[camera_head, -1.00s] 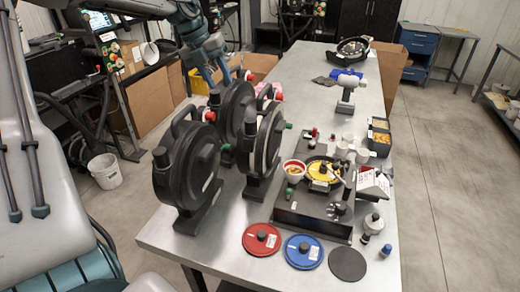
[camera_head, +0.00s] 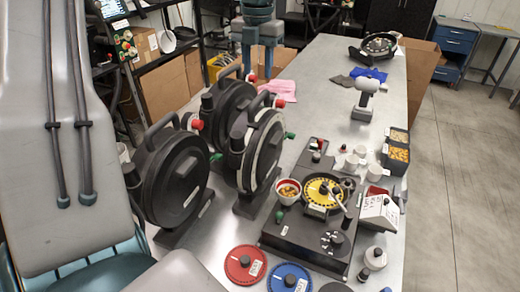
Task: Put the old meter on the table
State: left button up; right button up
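Three black round meters with handles stand upright on the metal table (camera_head: 310,90): a front-left one (camera_head: 182,185), a middle one (camera_head: 263,155) and a back one (camera_head: 229,110). Another dark ring-shaped unit (camera_head: 378,46) lies at the table's far end. I cannot tell which one is the old meter. The right gripper is out of view.
A black base (camera_head: 293,236) with a yellow seed disc (camera_head: 322,191) stands at the table's front right. Red (camera_head: 245,264) and blue (camera_head: 289,279) discs lie before it. A grey drill-like tool (camera_head: 364,100) stands farther back. The table's middle strip is mostly clear.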

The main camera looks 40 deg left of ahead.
aim_at(257, 98)
pick_arm(q)
jog(key=shift+s+d+f+b, duration=0.1)
jog(key=shift+s+f+b, duration=0.25)
jog(key=shift+f+b, duration=0.2)
jog(key=shift+s+f+b, duration=0.3)
jog(key=shift+f+b, duration=0.15)
jog(key=shift+f, duration=0.1)
notch_tip(257, 98, down, 2)
jog(key=shift+w+f+b, duration=0.1)
jog(key=shift+b, duration=0.9)
jog(key=shift+w+f, duration=0.2)
jog(key=shift+w+f+b, duration=0.1)
jog(key=shift+f+b, duration=0.65)
jog(key=shift+f, duration=0.2)
notch_tip(257, 98, down, 3)
jog(key=b, duration=0.2)
jog(key=shift+d+b, duration=0.1)
jog(key=shift+b, duration=0.2)
jog(key=shift+f, duration=0.15)
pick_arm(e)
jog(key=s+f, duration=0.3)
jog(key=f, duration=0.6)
pick_arm(q)
jog(key=c, duration=0.9)
grip_shut()
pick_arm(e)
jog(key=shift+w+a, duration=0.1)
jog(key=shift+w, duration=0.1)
